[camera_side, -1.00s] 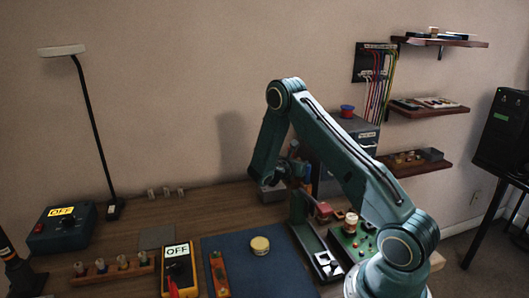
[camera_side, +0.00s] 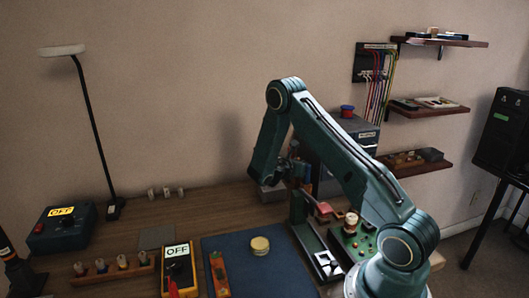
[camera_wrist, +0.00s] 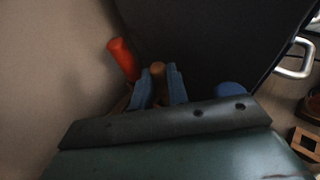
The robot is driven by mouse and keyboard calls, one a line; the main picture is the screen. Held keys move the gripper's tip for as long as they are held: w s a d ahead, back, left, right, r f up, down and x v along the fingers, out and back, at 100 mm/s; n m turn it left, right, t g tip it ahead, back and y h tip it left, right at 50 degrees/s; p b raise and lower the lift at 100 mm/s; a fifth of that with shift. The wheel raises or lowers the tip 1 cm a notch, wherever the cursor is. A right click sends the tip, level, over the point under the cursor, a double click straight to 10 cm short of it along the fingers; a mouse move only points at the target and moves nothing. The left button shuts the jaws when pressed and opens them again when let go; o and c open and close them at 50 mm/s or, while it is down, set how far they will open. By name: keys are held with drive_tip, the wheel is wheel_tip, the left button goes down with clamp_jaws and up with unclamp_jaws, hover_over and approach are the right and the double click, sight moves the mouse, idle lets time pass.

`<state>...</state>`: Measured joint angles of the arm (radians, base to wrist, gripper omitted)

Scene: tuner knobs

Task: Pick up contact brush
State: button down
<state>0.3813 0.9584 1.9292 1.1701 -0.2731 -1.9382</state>
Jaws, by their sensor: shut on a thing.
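In the wrist view my gripper (camera_wrist: 158,84) has its two blue fingers closed on a slim tan handle (camera_wrist: 158,68), which I take to be the contact brush. Its lower part is hidden by the fingers and the dark gripper body. An orange-red handle (camera_wrist: 122,58) stands just left of the fingers, tilted and apart from them. A rounded blue thing (camera_wrist: 230,89) is to the right. In the side view my arm reaches down at the back of the bench, and its wrist largely hides the fingers and brush.
A dark grey cabinet (camera_side: 352,136) stands close to my gripper, its handle (camera_wrist: 296,60) at right in the wrist view. On the bench are a blue mat (camera_side: 235,272) with a round tin (camera_side: 260,245), a yellow meter (camera_side: 178,268) and a knob rack (camera_side: 112,271).

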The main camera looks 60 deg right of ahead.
drive_tip(key=shift+r, duration=0.1)
wheel_tip(320, 180, up, 20)
idle(0.8)
idle(0.5)
